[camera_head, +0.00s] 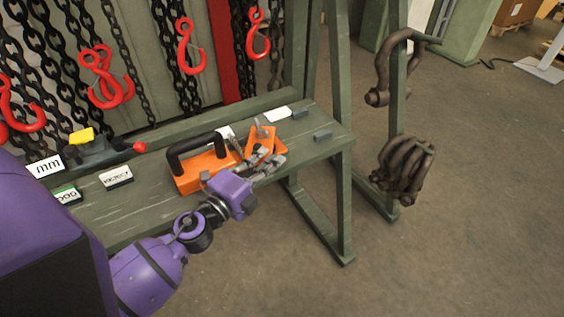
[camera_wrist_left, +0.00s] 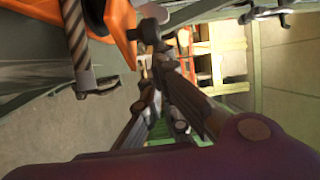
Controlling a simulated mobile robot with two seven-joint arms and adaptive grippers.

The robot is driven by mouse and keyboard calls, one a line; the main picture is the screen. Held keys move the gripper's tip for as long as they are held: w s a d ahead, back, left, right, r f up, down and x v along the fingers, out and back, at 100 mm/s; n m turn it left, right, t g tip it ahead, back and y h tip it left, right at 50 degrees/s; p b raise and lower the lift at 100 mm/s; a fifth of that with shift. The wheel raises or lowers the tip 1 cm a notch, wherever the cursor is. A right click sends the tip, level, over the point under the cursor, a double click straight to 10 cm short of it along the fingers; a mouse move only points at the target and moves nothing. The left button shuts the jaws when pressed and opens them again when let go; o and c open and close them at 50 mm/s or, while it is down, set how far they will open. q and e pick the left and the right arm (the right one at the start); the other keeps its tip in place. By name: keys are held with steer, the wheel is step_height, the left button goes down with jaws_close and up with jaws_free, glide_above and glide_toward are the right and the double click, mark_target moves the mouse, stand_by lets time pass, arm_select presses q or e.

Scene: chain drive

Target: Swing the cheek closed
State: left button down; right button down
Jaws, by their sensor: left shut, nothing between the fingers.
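An orange tool with a black arched handle (camera_head: 198,153) sits on the green bench. An orange plate with grey metal fittings (camera_head: 262,141), which looks like the cheek, stands at its right end. Its exact angle is hard to tell. My left gripper (camera_head: 272,162) is just in front of the plate's lower right side, shut and empty; I cannot tell whether it touches. In the left wrist view, the shut fingers (camera_wrist_left: 158,75) point up, with an orange part (camera_wrist_left: 120,18) and a dark rod (camera_wrist_left: 76,40) at upper left. My right gripper is not in view.
The green bench (camera_head: 130,205) carries small labels (camera_head: 116,177) and a yellow-topped device with a red knob (camera_head: 84,140). Red hooks (camera_head: 186,45) hang on chains behind. Large shackles (camera_head: 405,165) hang on a post at right. The floor in front is clear.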

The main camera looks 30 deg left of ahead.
arm_select(q)
steer(key=shift+m+h, duration=0.6)
steer(key=shift+h, duration=0.3)
steer(key=shift+s+a+b, duration=0.2)
steer(key=shift+s+a, duration=0.15)
steer(key=shift+a, duration=0.3)
steer(key=shift+s+a+b, duration=0.15)
steer(key=shift+s+a, duration=0.25)
steer(key=shift+a, duration=0.25)
steer(key=shift+s+a+b, duration=0.2)
steer(key=shift+s+a, duration=0.15)
steer(key=shift+a, duration=0.3)
steer(key=shift+s+a, duration=0.15)
steer(key=shift+a, duration=0.45)
